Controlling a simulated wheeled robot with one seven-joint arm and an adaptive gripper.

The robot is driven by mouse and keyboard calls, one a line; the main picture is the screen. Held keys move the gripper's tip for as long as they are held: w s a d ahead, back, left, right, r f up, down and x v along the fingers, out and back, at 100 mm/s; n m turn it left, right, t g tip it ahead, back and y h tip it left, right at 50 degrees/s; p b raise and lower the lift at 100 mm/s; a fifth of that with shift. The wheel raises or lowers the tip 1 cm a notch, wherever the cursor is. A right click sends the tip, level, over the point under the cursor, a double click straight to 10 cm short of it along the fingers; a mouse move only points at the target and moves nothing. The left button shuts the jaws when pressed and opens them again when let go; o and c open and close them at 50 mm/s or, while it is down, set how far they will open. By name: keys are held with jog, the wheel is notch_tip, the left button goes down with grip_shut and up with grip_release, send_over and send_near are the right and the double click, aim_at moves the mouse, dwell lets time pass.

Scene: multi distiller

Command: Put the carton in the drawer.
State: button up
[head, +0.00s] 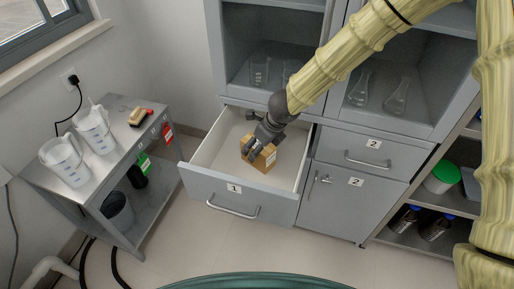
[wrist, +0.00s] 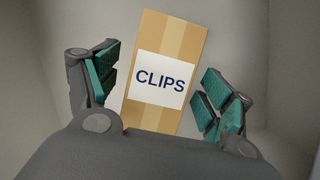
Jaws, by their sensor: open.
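The carton (head: 264,158) is a small brown box standing inside the open drawer (head: 202,178), which is labelled 1. In the wrist view the carton (wrist: 166,75) shows a white label reading CLIPS. It stands between my two fingers, tilted a little in the picture, with a gap visible on both sides. My gripper (head: 254,150) is open and reaches down into the drawer at the carton. In the wrist view my gripper (wrist: 160,92) has its green pads apart, not touching the carton. The gripper hides part of the carton in the head view.
A grey side table (head: 100,180) with two jugs stands at the left. A cabinet with glass flasks (head: 396,97) rises behind the drawer. A second, closed drawer (head: 368,150) is on the right. The drawer floor around the carton is bare.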

jog(key=p+v, duration=0.1)
jog(key=v, duration=0.7)
jog(key=shift+s+r+p, duration=0.1)
jog(key=shift+r+p, duration=0.15)
jog(key=shift+p, duration=0.15)
dwell(0.7)
